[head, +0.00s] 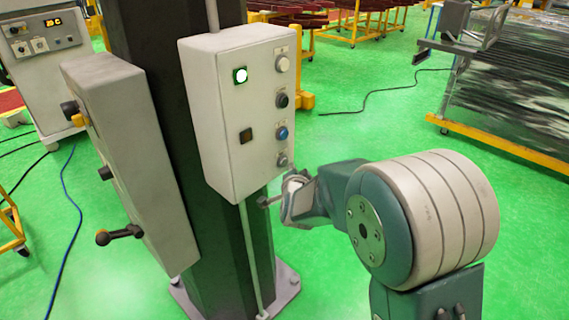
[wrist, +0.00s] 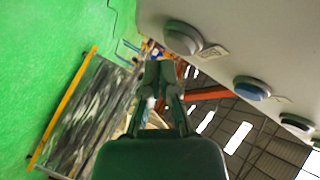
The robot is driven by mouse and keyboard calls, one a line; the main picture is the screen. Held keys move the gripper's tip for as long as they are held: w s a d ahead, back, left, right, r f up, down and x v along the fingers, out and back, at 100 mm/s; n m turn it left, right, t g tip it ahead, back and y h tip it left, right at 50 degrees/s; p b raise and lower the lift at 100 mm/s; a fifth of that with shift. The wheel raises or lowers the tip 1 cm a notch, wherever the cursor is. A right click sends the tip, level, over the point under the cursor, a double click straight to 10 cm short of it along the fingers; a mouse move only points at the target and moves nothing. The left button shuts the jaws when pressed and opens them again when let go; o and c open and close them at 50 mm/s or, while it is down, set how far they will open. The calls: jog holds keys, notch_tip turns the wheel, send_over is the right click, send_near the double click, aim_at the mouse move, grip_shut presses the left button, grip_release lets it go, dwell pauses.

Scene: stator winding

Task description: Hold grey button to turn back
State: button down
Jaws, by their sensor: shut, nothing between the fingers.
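The grey button (head: 281,160) is the lowest in the column of buttons on the right face of a pale control box (head: 222,150). In the wrist view the grey button (wrist: 183,38) is a round knob at the upper middle, beside a small label. The blue button (head: 281,133) sits above it in the head view and also shows in the wrist view (wrist: 250,88).
A dark button (head: 281,99) and a white button (head: 281,64) are higher up. A lit green-white lamp (head: 240,75) is on the front. The box hangs on a dark column (head: 230,260). A second box with a lever (head: 120,234) stands left.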

jog(key=s+d, duration=0.1)
jog(key=d, duration=0.1)
jog(key=s+d, duration=0.2)
dwell(0.6)
jog(key=shift+r, duration=0.1)
dwell(0.6)
jog(key=s+d+r+n+g, duration=0.2)
jog(key=s+d+r+n, duration=0.15)
jog(key=s, duration=0.25)
jog(key=s+d+r+n+g, duration=0.25)
jog(key=s+d+r, duration=0.2)
jog(key=s, duration=0.25)
jog(key=s+d+n+g+h, duration=0.1)
jog(key=s+d+n+g, duration=0.1)
jog(key=s, duration=0.7)
jog(key=s+d+n+g+h, duration=0.1)
jog(key=s+d, duration=0.4)
jog(key=s, duration=0.5)
jog(key=shift+s+d+n+g, duration=0.25)
jog(key=shift+n+g, duration=0.25)
jog(key=shift+g, duration=0.55)
